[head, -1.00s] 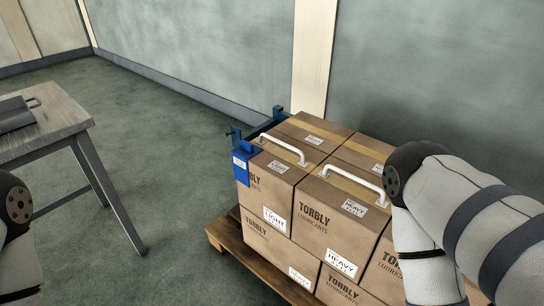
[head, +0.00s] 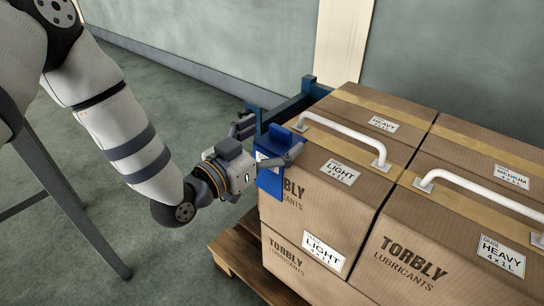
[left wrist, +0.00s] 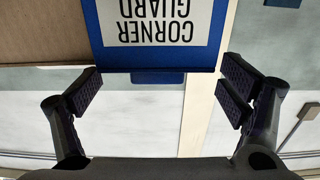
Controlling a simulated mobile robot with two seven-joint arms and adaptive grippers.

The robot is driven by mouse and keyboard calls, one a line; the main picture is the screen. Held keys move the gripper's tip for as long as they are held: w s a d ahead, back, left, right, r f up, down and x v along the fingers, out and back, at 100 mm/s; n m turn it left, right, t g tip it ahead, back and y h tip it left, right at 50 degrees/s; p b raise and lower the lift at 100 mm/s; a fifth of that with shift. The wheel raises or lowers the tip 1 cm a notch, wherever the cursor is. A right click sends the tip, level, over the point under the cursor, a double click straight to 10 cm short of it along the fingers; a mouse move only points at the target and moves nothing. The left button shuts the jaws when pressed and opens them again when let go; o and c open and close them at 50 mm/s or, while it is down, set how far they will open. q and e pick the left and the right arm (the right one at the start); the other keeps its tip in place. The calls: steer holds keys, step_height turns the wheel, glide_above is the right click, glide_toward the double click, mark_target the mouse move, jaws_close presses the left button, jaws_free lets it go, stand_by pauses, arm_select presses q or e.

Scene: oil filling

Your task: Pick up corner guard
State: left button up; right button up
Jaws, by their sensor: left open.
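The blue corner guard (head: 270,172) sits on the near left top corner of the stacked boxes, with a raised tab on top. In the left wrist view the corner guard (left wrist: 158,57) shows its white label, upside down, reading "CORNER GUARD". My left gripper (head: 268,143) is open at the corner guard, with one finger on its near side and the other beyond it. In the left wrist view the open fingers (left wrist: 163,90) stand to either side of the guard's edge, with gaps between; the guard is not gripped. My right gripper is not in view.
Brown cartons (head: 330,205) with white handles (head: 343,138) are stacked on a wooden pallet (head: 240,258). A blue metal frame (head: 300,99) stands behind the guard. A dark table leg (head: 85,225) is at the left. Open floor lies between.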

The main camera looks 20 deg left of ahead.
arm_select(q)
steer(key=shift+w+d, duration=0.5)
steer(key=shift+w, duration=0.2)
steer(key=shift+a, duration=0.1)
steer(key=c, duration=1.8)
steer(key=shift+c, duration=0.6)
